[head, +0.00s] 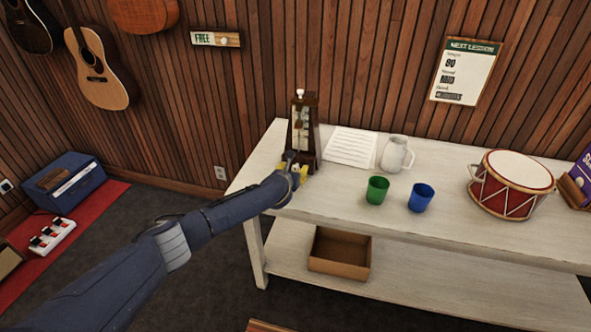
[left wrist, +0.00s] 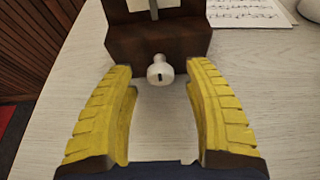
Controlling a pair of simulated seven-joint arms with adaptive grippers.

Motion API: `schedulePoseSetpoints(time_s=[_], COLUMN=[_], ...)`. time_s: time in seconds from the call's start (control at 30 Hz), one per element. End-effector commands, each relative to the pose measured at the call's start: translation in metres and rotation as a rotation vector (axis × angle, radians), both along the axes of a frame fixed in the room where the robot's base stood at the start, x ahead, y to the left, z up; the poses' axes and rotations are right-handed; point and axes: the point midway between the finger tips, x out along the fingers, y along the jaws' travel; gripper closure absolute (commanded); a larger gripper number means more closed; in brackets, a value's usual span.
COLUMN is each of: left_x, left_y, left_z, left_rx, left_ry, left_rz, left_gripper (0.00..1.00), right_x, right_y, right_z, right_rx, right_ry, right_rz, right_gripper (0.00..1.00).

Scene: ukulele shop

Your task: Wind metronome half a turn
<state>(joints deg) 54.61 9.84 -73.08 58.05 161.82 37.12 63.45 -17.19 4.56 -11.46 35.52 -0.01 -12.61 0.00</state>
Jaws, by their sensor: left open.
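The metronome (head: 303,128) is a dark brown wooden case standing upright at the left end of the white table, with a pale knob on top. In the left wrist view the lower part of its case (left wrist: 152,42) fills the top middle. A whitish winding knob (left wrist: 160,71) with a dark slot sticks out of it toward me. My left gripper (head: 291,160) is at the metronome's base in the head view. In the left wrist view its yellow fingers (left wrist: 162,85) are open, one on each side of the knob and apart from it. My right gripper is not in view.
The white table (head: 440,215) also bears a sheet of music (head: 352,147), a white jug (head: 396,154), a green cup (head: 377,190), a blue cup (head: 421,197) and a red drum (head: 512,184). A cardboard box (head: 340,254) sits on the lower shelf.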

Motion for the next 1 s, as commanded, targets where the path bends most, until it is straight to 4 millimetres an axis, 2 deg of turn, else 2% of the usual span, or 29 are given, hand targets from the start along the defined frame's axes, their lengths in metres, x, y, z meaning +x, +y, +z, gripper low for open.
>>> schedulePoseSetpoints(time_s=[0.33, 0.8, 0.83, 1.0], left_x=[0.016, 0.019, 0.019, 0.019], left_y=[-0.004, -0.005, -0.005, -0.005], left_z=[-0.007, -0.008, -0.008, -0.008], left_rx=[0.001, 0.0, 0.0, 0.0], left_ry=[0.0, 0.0, 0.0, 0.0], left_rz=[0.001, 0.0, 0.0, 0.0], left_gripper=[0.48, 0.48, 0.46, 0.66], right_x=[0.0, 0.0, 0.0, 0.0], right_y=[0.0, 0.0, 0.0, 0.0], right_z=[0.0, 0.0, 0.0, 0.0], right_rx=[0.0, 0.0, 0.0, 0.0], right_ry=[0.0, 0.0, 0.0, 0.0], right_rz=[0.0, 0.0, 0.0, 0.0], right_gripper=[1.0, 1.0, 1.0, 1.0])
